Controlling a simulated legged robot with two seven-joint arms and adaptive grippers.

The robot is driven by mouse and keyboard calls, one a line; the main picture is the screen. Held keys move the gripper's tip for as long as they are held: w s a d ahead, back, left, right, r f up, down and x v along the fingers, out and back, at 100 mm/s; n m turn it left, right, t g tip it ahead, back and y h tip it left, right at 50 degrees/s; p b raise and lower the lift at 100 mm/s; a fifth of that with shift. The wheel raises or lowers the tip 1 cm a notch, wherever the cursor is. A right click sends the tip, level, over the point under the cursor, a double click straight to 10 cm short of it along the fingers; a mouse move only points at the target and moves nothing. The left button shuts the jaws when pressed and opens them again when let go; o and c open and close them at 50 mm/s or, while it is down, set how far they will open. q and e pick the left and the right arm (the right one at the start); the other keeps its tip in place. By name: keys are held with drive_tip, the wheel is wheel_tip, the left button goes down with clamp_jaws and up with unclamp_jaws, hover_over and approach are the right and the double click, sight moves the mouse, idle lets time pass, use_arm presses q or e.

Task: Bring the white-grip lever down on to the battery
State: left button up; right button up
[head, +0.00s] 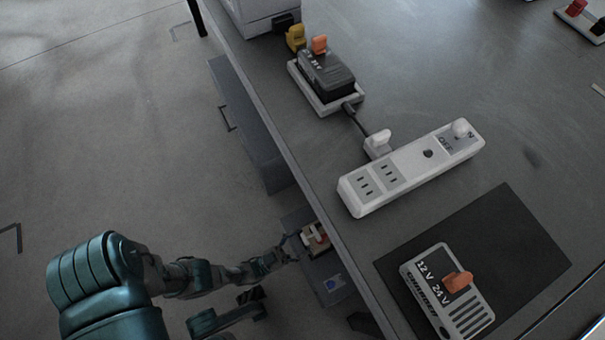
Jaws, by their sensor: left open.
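Below the table's left edge, a small piece with a white grip (309,232) and an orange-brown part beside it sits on a dark lower unit (326,284). The white part looks like the lever's grip, but it is too small to tell its angle or whether it touches a battery. My left gripper (287,250) is open, just left of the white grip; contact cannot be made out. My right gripper is not in view.
The table edge runs diagonally just right of my left gripper. On the table are a white power strip (410,168), a plug with a dark cable (377,143), and a 12 V/24 V box (470,314) with an orange switch on a black mat (507,232). Open floor lies left.

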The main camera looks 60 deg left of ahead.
use_arm(q)
drive_tip(key=shift+s+f, duration=0.25)
drive_tip(key=s, duration=1.2)
drive_tip(key=shift+s+a, duration=0.25)
